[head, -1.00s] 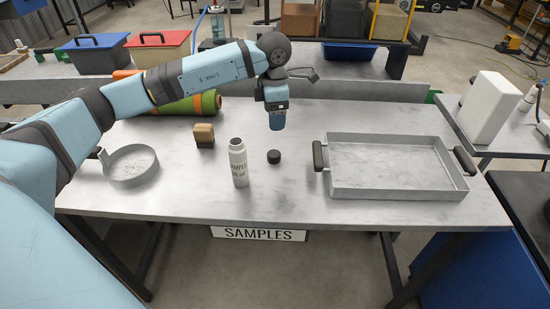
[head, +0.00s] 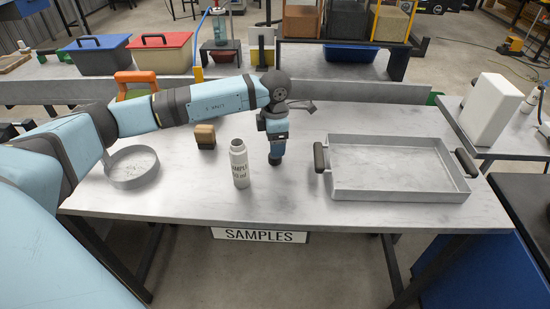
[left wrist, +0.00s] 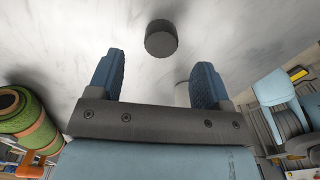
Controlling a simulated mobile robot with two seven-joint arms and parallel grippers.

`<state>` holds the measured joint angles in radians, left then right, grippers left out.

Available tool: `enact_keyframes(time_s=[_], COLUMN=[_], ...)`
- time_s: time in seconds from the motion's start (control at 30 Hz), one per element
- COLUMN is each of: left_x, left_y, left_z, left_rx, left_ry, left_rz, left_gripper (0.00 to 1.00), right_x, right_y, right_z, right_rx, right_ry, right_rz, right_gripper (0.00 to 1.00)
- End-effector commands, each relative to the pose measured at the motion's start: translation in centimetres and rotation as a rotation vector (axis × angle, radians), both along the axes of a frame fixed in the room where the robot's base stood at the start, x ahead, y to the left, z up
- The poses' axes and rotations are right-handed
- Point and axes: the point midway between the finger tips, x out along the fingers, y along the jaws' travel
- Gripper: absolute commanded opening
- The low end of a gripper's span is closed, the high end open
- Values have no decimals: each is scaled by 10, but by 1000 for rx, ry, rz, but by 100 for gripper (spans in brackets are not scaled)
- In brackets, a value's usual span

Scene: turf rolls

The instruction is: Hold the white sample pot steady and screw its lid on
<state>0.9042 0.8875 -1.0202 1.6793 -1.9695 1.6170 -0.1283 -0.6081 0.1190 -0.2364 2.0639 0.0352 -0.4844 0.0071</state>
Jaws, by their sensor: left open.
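The white sample pot (head: 239,165) stands upright and uncapped on the table, its printed label facing me. Its dark round lid (head: 275,161) lies on the table just right of it, mostly hidden by my left gripper (head: 276,152) in the head view. My left gripper points down right over the lid. In the left wrist view, the lid (left wrist: 161,39) shows just beyond the gap between the two blue fingertips (left wrist: 157,72), which are apart with nothing between them. A pale shape behind one finger may be the pot. My right gripper is not in view.
A grey tray (head: 330,187) with dark handles fills the right of the table (head: 330,215). A green turf roll (left wrist: 24,118) lies behind. The front middle is clear.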

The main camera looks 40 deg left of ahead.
Motion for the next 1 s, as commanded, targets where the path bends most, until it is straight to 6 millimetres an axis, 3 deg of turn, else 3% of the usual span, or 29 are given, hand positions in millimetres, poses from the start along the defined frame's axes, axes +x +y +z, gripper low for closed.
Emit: enact_keyframes(time_s=[0.37, 0.7, 1.0], left_x=[0, -2, -2], left_y=[0, -1, -1], left_z=[-4, -48, -52], left_rx=[0, -2, -1], left_ry=[0, 1, -1], left_rz=[0, 1, 0], left_gripper=[72, 72, 72], right_x=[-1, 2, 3], right_y=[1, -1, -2], right_z=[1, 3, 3], right_rx=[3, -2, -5], right_ry=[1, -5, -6], right_rz=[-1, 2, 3], right_gripper=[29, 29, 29])
